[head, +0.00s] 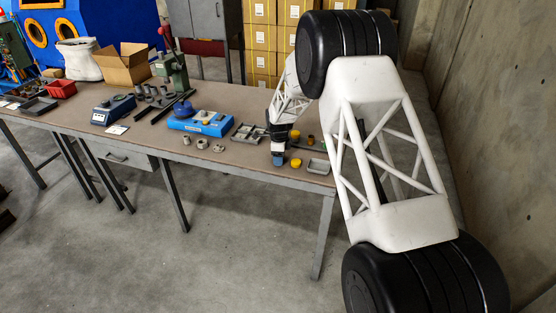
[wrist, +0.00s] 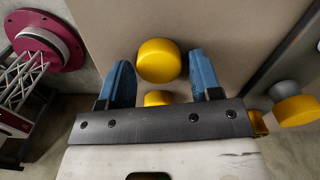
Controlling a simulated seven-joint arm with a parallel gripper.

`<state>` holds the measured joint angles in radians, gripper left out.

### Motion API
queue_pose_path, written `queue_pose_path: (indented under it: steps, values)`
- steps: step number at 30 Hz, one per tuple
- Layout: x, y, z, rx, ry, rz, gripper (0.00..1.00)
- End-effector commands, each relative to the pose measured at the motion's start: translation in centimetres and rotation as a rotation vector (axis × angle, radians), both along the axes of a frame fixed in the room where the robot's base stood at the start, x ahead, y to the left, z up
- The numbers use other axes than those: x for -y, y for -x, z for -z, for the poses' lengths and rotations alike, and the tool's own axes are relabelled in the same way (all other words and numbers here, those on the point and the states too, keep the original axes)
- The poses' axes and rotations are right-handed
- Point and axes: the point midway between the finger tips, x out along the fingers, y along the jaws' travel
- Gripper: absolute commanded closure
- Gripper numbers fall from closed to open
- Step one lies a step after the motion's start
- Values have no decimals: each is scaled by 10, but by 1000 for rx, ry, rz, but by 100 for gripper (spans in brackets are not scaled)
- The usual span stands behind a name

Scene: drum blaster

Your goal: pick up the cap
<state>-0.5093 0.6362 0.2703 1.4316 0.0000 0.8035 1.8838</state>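Several yellow round pieces are in view, and I cannot tell for certain which is the cap. In the wrist view one yellow cap (wrist: 158,60) shows between the tips of my gripper (wrist: 160,66), with a gap on each side. A second yellow piece (wrist: 158,98) is partly hidden behind the gripper's dark bar. My gripper's blue fingers are apart, and nothing is held. In the head view my gripper (head: 279,161) is low at the table's right end, with a yellow cap (head: 296,162) just to its right. Its height above the table is unclear.
The brown table (head: 240,158) also holds a grey tray (head: 318,166) at the right, small grey parts (head: 202,143) and a blue device (head: 200,122) to the left. Another yellow piece (wrist: 297,110) lies at the wrist view's right. Bare tabletop lies front-left of my gripper.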

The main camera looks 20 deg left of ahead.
Motion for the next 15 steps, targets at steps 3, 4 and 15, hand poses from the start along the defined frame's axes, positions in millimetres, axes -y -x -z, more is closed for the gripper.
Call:
queue_pose_path:
  steps: [3, 4, 15]
  values:
    - [0, 0, 0, 0, 0, 0, 60]
    - [0, 0, 0, 0, 0, 0, 65]
    - [0, 0, -1, 0, 0, 0, 79]
